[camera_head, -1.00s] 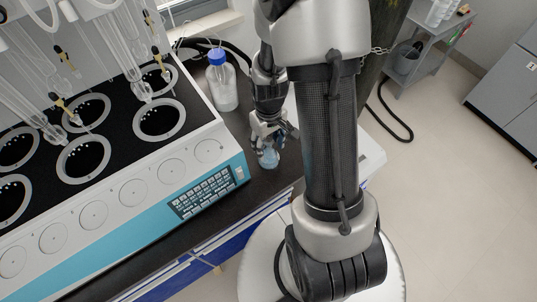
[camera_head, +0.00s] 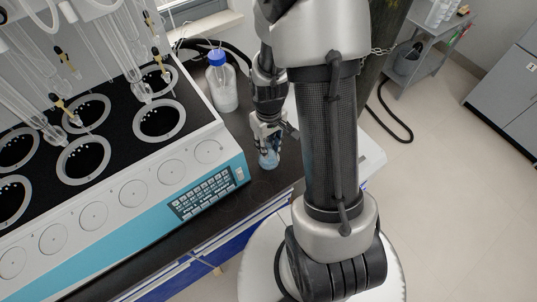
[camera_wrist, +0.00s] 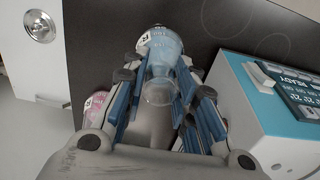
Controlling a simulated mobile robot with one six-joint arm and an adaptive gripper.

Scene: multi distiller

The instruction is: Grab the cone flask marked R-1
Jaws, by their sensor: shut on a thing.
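A small clear cone flask with pale blue contents (camera_head: 268,160) is at the right end of the dark bench, beside the white and teal machine. It also shows in the wrist view (camera_wrist: 163,45), between my fingers, with a white label partly readable as "R". My gripper (camera_head: 267,138) reaches down over the flask; in the wrist view my gripper (camera_wrist: 160,75) has its blue-padded fingers shut on it from both sides. A second flask with pink contents (camera_wrist: 95,103) and a label with an "R" shows left of the fingers, partly hidden.
The large multi-place machine (camera_head: 110,170) with a keypad stands close left of the flask. A blue-capped bottle (camera_head: 221,82) stands behind it on the bench. The bench's front edge is close to the flask. A grey cart (camera_head: 425,50) stands far right.

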